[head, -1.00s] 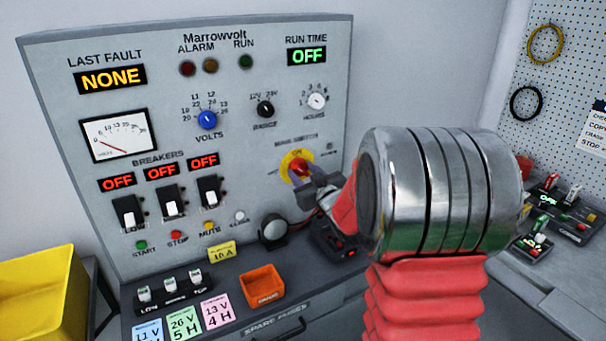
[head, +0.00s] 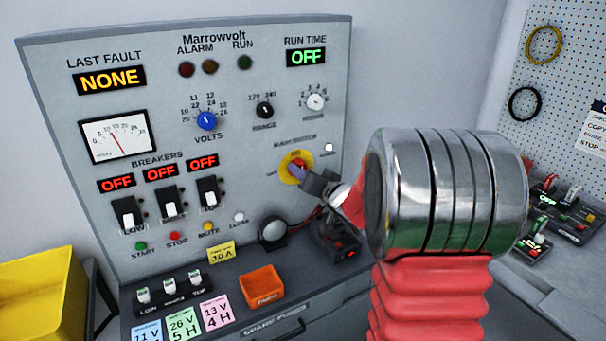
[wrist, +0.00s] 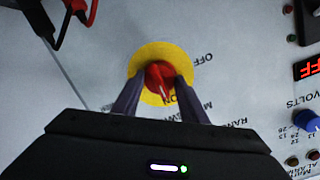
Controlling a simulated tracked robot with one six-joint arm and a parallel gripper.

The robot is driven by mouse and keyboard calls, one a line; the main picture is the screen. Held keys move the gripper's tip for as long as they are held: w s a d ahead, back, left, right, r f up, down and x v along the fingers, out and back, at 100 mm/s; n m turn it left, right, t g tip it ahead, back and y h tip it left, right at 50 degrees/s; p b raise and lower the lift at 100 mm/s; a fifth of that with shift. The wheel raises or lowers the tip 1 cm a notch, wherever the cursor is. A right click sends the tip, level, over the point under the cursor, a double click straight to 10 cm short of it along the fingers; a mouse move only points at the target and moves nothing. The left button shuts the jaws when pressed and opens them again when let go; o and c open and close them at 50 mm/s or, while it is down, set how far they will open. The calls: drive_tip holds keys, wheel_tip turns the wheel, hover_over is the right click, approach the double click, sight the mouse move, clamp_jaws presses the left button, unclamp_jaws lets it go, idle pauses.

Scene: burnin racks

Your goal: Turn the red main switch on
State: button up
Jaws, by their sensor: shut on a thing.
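The red main switch (wrist: 160,76) sits on a round yellow plate (wrist: 188,62) on the grey panel. The switch also shows in the head view (head: 297,163), partly covered by my gripper. My gripper (head: 304,172) is shut on the red switch. In the wrist view the two fingers (wrist: 157,92) stand on either side of its red grip. The grip's line runs toward the ON label, and the OFF label lies to the upper right of the plate. The small lamp (head: 329,147) beside the switch is bright white.
The panel holds a blue volts knob (head: 206,120), a meter (head: 118,136), and three breakers reading OFF. The run time display (head: 306,57) reads OFF. An orange bin (head: 263,286) and a round black device (head: 273,231) stand on the ledge below.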

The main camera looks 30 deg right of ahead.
drive_tip(key=shift+o, duration=0.2)
drive_tip(key=shift+f, duration=0.2)
drive_tip(key=o, duration=1)
drive_tip(key=shift+r, duration=0.15)
drive_tip(key=shift+s, duration=0.1)
drive_tip(key=s, duration=0.4)
drive_tip(key=s+r, duration=0.1)
drive_tip(key=s, duration=0.8)
drive_tip(key=shift+s+r, duration=0.25)
drive_tip(key=shift+r, duration=0.15)
